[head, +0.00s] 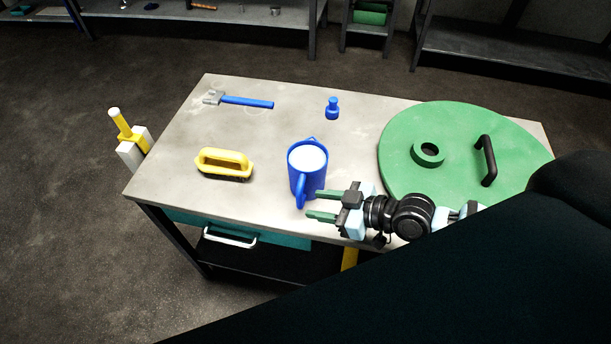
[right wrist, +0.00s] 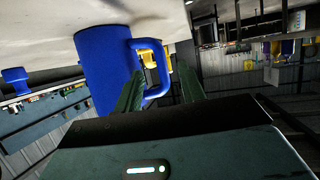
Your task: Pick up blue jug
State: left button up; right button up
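A blue jug (head: 307,172) with white contents stands upright on the grey table (head: 270,145), near its front edge. Its handle points toward the front of the table. My right gripper (head: 312,204) comes in from the right and is open, with its two green fingers apart near the handle. In the right wrist view the jug (right wrist: 105,70) shows at upper left, with its handle close to the tips of the open fingers (right wrist: 160,90). I cannot tell whether a finger touches the handle. My left gripper is not in view.
A large green disc lid (head: 405,170) with a black handle covers the table's right side.

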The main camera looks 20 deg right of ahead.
jog(key=shift+p+x, duration=0.35)
jog(key=shift+x, duration=3.6)
jog(key=shift+r, duration=0.2)
jog(key=shift+c, duration=0.3)
grip_shut()
